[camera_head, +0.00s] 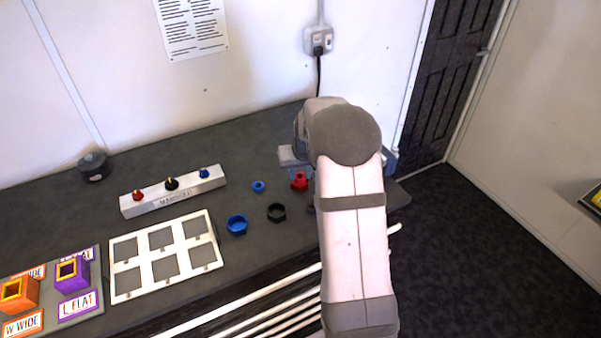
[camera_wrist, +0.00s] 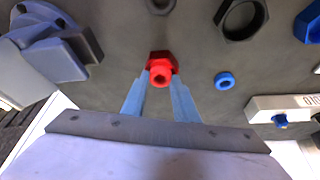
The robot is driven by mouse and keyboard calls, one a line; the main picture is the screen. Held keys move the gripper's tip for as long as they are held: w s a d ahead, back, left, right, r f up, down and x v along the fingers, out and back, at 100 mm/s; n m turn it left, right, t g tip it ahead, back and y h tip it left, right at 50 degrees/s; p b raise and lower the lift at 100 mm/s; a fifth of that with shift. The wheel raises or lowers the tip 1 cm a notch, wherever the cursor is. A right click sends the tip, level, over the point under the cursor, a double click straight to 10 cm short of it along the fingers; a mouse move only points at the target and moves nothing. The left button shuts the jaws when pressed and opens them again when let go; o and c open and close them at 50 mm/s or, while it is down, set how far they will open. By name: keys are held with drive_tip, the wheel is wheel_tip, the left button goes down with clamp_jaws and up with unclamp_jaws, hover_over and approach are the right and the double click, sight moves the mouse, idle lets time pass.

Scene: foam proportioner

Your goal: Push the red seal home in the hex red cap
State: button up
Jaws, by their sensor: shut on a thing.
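The hex red cap (camera_wrist: 165,56) stands on the dark bench in front of my fingertips in the wrist view. It also shows in the head view (camera_head: 300,185), just left of my arm. The red seal (camera_wrist: 160,78), a small round ring with a dark centre, is between my fingertips and overlaps the cap's near side. My gripper (camera_wrist: 160,90) has two blue-grey fingers shut on the seal. I cannot tell how deep the seal sits in the cap. In the head view my arm hides most of the gripper.
A small blue ring (camera_wrist: 224,80) lies right of the cap in the wrist view. A black hex ring (camera_head: 276,212) and larger blue ring (camera_head: 237,225) lie nearby. A grey-blue fixture (camera_wrist: 50,55) stands at left in the wrist view. The manifold block (camera_head: 172,190) stands farther left.

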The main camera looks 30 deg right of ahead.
drive_tip(key=o, duration=1.4)
drive_tip(key=shift+r, duration=0.15)
drive_tip(key=shift+r+p, duration=2.25)
drive_tip(key=shift+r, duration=0.65)
drive_tip(key=shift+r+n, duration=0.1)
drive_tip(key=shift+n, duration=0.2)
drive_tip(key=c, duration=1.3)
drive_tip(key=shift+w+d+r+n, duration=0.1)
drive_tip(key=shift+r+n, duration=0.1)
drive_tip(key=shift+n, duration=0.1)
clamp_jaws()
drive_tip(key=shift+w+r+n+g+y+p, duration=0.15)
drive_tip(key=shift+r+n+g+y+p, duration=0.35)
drive_tip(key=shift+n, duration=0.5)
